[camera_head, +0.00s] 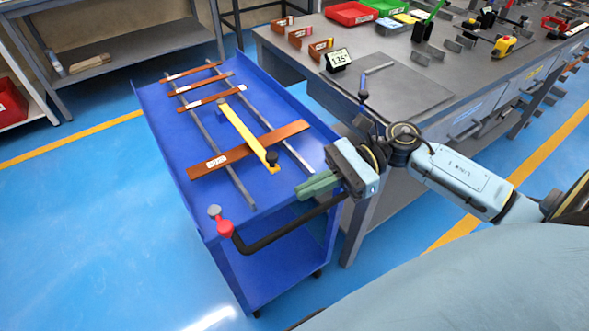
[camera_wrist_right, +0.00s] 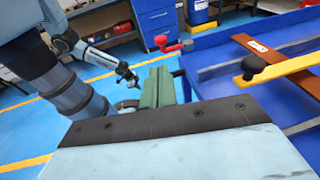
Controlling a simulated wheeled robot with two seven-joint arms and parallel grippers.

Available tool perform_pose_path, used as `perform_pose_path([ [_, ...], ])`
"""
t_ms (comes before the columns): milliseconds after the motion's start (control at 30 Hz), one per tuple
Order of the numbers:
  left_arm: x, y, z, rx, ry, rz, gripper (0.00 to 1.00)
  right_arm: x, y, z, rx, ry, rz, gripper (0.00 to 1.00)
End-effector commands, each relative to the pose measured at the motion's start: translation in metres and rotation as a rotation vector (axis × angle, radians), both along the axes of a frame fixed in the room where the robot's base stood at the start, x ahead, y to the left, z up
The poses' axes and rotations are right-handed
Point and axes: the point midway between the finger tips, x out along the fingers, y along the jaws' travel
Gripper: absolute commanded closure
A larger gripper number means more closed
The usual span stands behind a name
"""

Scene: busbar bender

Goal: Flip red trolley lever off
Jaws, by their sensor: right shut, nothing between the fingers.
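The blue trolley (camera_head: 262,262) stands left of the workbench. The red lever (camera_head: 224,229), with a grey knob (camera_head: 214,211), is at its near left corner, at the end of the black handle bar (camera_head: 285,233). In the right wrist view the red lever (camera_wrist_right: 165,45) shows beyond my fingers. My right gripper (camera_head: 300,190) has green fingers, shut and empty, above the trolley's near right edge, pointing left and apart from the lever. A small dark gripper (camera_wrist_right: 126,74), apparently my left one, shows in the right wrist view; its jaws are too small to read.
A yellow bar with a black knob (camera_head: 272,158) lies across a copper bar (camera_head: 230,158) and rails on the trolley. The workbench (camera_head: 400,95) with trays and tools stands to the right. Blue floor (camera_head: 90,240) is clear on the left.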

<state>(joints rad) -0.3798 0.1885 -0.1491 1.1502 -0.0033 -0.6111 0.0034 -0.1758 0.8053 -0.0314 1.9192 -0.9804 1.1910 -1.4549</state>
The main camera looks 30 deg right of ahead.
Motion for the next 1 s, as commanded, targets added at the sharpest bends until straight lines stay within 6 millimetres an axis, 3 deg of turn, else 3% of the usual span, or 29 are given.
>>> perform_pose_path([
  [300, -0.004, 0.001, -0.001, 0.001, 0.006, 0.0, 1.0, 0.009, 0.068, -0.009, 0.006, -0.002, 0.001, 1.0],
  [500, -0.007, 0.002, -0.003, 0.001, 0.005, -0.002, 1.0, 0.012, 0.1, -0.015, 0.004, -0.002, 0.001, 1.0],
  [700, -0.006, 0.003, -0.004, 0.002, 0.005, -0.002, 1.0, 0.014, 0.115, -0.018, 0.003, 0.001, 0.0, 1.0],
  [1000, -0.003, 0.002, -0.004, 0.002, 0.002, -0.003, 1.0, 0.014, 0.116, -0.019, 0.001, 0.001, 0.0, 1.0],
])
